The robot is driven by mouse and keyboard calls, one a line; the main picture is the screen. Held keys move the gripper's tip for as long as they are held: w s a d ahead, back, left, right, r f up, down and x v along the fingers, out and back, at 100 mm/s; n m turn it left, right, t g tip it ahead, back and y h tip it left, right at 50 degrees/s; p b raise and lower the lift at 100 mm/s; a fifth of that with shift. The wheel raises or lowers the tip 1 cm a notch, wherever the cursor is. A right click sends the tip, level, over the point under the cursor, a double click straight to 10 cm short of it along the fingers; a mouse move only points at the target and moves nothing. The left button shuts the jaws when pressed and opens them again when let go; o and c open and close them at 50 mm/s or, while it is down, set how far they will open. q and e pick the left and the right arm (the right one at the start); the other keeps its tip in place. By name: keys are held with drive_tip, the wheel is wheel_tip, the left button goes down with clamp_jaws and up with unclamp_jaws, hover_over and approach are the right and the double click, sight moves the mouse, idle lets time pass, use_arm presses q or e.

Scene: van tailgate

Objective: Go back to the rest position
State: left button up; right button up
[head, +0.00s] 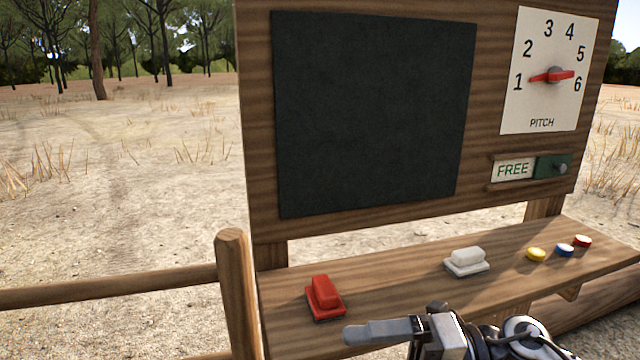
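My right gripper (380,331) is in the head view at the bottom centre, its arm coming in from the lower right. It points left, in front of the wooden shelf (400,292). Only its side shows, so I cannot tell whether the fingers are apart; nothing is seen in them. My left gripper is out of view. A red block-shaped eraser (324,296) lies on the shelf, left of and beyond the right gripper. A white one (466,261) lies further right on the shelf.
A black panel (375,110) is on the wooden board (258,130) behind the shelf. A PITCH dial (551,76) and FREE sign (513,169) are at right. A wooden post (237,290) and rail stand left.

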drive_tip(key=w+d+f+m+t+h, duration=0.1)
drive_tip(key=d+f+m+t+h, duration=0.35)
drive_tip(key=m+t, duration=0.7)
drive_tip(key=w+d+f+m+t+h, duration=0.15)
drive_tip(key=f+m+t+h, duration=0.45)
drive_tip(key=m, duration=1)
drive_tip(key=s+d+f+m+g+h, duration=0.1)
drive_tip(key=s+f+m+g+h, duration=0.1)
drive_tip(key=s+f, duration=0.4)
drive_tip(key=s+d+f+m+g+h, duration=0.2)
drive_tip(key=s+f+m+g, duration=0.3)
drive_tip(key=f, duration=0.6)
drive_tip(key=shift+s+f+m, duration=0.15)
drive_tip(key=shift+s+m, duration=0.2)
drive_tip(key=shift+s, duration=0.25)
